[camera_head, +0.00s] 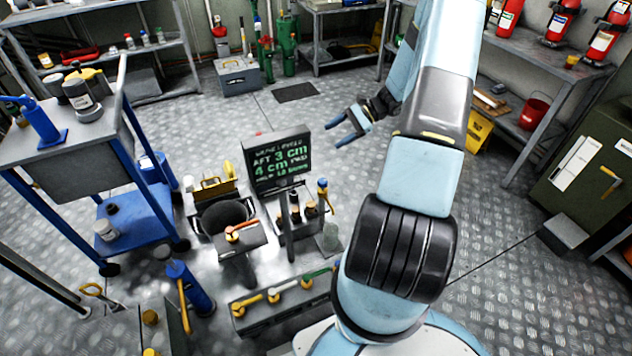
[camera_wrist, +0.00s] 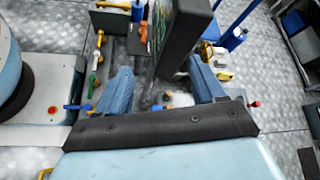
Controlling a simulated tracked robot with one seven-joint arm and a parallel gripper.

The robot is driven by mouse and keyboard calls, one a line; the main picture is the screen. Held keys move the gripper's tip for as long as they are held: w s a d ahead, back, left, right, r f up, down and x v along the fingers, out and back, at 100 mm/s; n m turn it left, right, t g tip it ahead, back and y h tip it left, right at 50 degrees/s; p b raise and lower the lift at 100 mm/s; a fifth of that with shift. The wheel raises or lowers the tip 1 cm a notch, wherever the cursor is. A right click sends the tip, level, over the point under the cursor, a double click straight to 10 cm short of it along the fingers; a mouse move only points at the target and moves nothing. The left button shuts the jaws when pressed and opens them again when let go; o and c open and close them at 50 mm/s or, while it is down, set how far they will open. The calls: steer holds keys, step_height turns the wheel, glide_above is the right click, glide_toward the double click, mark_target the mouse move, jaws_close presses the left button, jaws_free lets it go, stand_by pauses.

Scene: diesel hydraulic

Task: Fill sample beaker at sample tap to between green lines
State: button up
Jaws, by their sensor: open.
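My gripper (camera_head: 334,134) is open and empty, raised in the air behind and to the right of the display panel in the head view. In the wrist view my gripper (camera_wrist: 161,78) shows two blue fingers spread apart, with the dark edge of the panel between them. A pale, see-through vessel, likely the sample beaker (camera_head: 331,238), stands at the right end of the bench, apart from my gripper. A valve with a blue top and an orange handle, possibly the sample tap (camera_head: 323,190), is just above it. The green lines and any liquid level are too small to tell.
The display panel (camera_head: 279,163) with green text stands over the bench. A manifold with coloured levers (camera_head: 278,298) lies in front. A blue trolley (camera_head: 135,213) is at left, a shelf with extinguishers (camera_head: 540,65) at right. Metal floor behind the panel is mostly clear.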

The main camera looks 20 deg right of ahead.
steer(key=d+f+m+t+y, duration=0.1)
steer(key=d+f+m+t, duration=0.15)
steer(key=f, duration=0.35)
steer(key=d+f+m+t+y, duration=0.1)
steer(key=d+f+m+t, duration=0.15)
steer(key=f, duration=0.45)
steer(key=m+t+h, duration=0.1)
steer(key=m+t, duration=0.5)
steer(key=m, duration=0.1)
glide_toward(319, 180)
steer(key=x, duration=1)
steer(key=shift+w+f, duration=0.15)
steer(key=shift+w, duration=0.1)
